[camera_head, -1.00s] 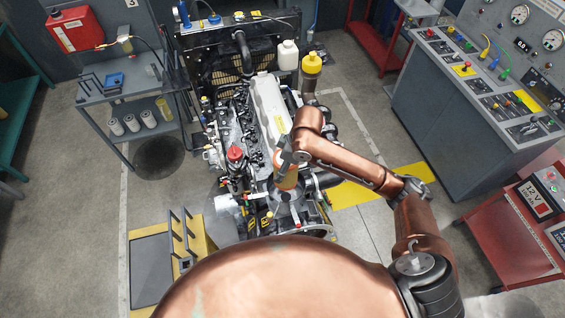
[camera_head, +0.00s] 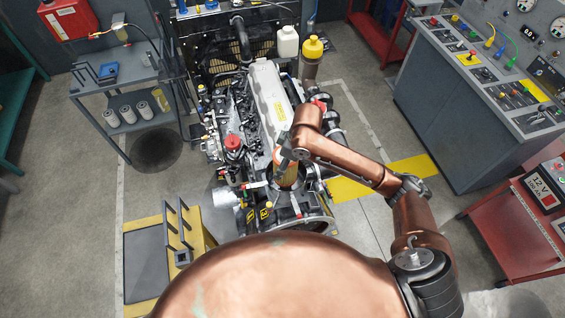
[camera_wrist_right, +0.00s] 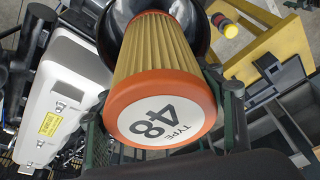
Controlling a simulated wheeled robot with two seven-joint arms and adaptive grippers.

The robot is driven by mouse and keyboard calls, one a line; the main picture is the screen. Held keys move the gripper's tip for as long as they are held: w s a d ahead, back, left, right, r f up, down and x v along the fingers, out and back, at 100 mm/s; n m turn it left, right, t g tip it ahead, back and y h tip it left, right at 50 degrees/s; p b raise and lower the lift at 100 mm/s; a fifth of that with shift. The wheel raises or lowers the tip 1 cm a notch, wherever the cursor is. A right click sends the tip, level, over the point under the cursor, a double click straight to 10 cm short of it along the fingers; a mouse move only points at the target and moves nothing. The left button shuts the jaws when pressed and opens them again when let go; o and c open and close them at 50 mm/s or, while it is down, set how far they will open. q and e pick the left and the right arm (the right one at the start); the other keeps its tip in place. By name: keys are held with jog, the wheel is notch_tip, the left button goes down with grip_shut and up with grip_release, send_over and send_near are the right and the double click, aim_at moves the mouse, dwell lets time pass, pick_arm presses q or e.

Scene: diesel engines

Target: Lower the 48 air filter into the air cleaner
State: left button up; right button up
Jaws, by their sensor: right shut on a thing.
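The 48 air filter (camera_wrist_right: 165,75) has tan pleats and orange end rims, with a white "TYPE 48" label on the end facing the wrist camera. My right gripper (camera_head: 285,158) is shut on it, with its dark fingers on either side of the filter in the wrist view. In the head view the filter (camera_head: 287,176) stands roughly upright below the gripper, over the front end of the engine. The air cleaner (camera_wrist_right: 198,22) is a dark round housing around the filter's far end; whether they touch is hidden. My left gripper is out of view.
A grey cart (camera_head: 125,90) with several filters is at left, and a grey control console (camera_head: 470,100) at right.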

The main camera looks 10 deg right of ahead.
jog(key=shift+f, duration=0.9)
jog(key=shift+f+b, duration=1.1)
jog(key=shift+f, duration=2)
jog(key=shift+s+d+p, duration=0.1)
jog(key=shift+p, duration=0.55)
jog(key=o, duration=1.4)
jog(key=shift+c, duration=0.7)
